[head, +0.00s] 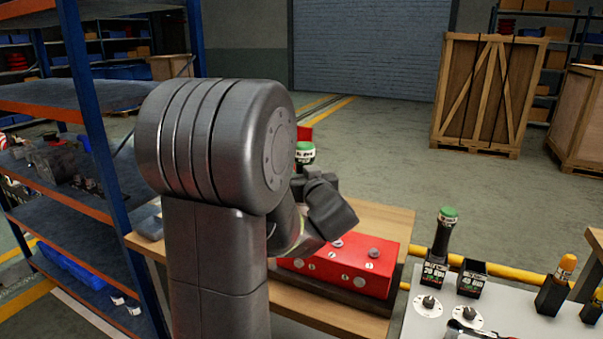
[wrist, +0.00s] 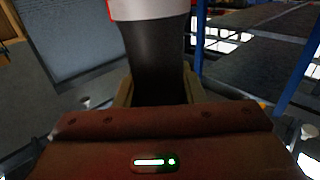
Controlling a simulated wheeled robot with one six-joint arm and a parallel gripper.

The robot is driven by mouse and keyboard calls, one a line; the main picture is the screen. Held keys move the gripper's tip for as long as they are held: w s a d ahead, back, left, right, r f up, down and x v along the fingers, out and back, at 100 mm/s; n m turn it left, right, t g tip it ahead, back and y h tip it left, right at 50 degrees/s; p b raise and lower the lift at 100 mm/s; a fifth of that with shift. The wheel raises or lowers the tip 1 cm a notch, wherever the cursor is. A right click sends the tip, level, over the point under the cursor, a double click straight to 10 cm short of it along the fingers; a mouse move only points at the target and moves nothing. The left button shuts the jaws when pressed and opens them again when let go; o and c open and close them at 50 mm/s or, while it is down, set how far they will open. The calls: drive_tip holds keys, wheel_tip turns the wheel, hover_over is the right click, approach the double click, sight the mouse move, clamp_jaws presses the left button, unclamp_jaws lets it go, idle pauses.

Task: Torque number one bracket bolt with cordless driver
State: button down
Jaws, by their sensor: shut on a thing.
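In the head view, my gripper (head: 318,180) is partly hidden behind my own arm. In the wrist view, the driver's dark grip (wrist: 158,60) stands between the fingers of my gripper (wrist: 160,92), with a pale band at the top. A red block (head: 345,266) with several round bolt heads lies on the bench, below and right of the gripper. I cannot tell which bolt is number one. The driver's tip is hidden.
Right of the bench, a pale table (head: 412,318) carries a second green-capped driver (head: 442,240) in a black holder, an empty black holder (head: 470,280) and orange-capped tools (head: 560,280). A blue-post shelf (head: 90,110) stands left. Wooden crates (head: 490,95) stand behind, with open floor before them.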

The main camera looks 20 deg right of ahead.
drive_tip(key=shift+r+p, duration=2.3)
drive_tip(key=shift+r, duration=0.45)
drive_tip(key=shift+f, duration=0.15)
